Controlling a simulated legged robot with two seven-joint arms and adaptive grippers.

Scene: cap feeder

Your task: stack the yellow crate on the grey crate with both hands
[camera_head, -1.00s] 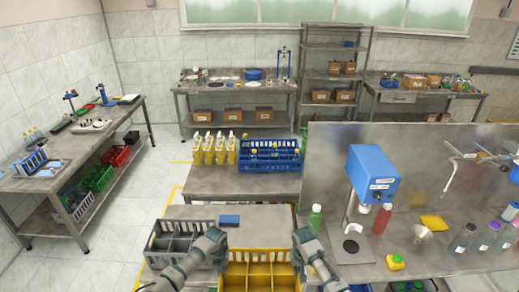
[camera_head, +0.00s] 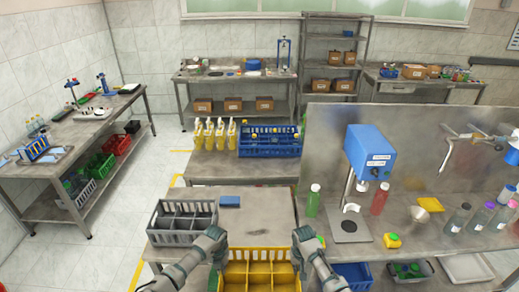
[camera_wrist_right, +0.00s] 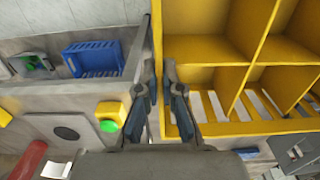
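The yellow crate (camera_head: 261,255), divided inside, is at the bottom middle of the head view, in front of the near table's edge. My left gripper (camera_head: 218,246) is at its left side and my right gripper (camera_head: 301,246) at its right side. In the right wrist view, the fingers of my right gripper (camera_wrist_right: 159,82) straddle a wall of the yellow crate (camera_wrist_right: 210,50). My left fingertips are hard to make out, but the crate moves with both hands. The grey crate (camera_head: 157,240), with compartments, stands upright on the near table, left of and beyond the yellow crate.
The near table (camera_head: 262,212) is bare right of the grey crate, except for a small blue block (camera_head: 230,201). A blue crate (camera_head: 270,150) and yellow bottles (camera_head: 214,134) stand beyond. A bench with a blue press (camera_head: 369,155) and bottles stands right. A blue bin (camera_head: 353,274) sits low right.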

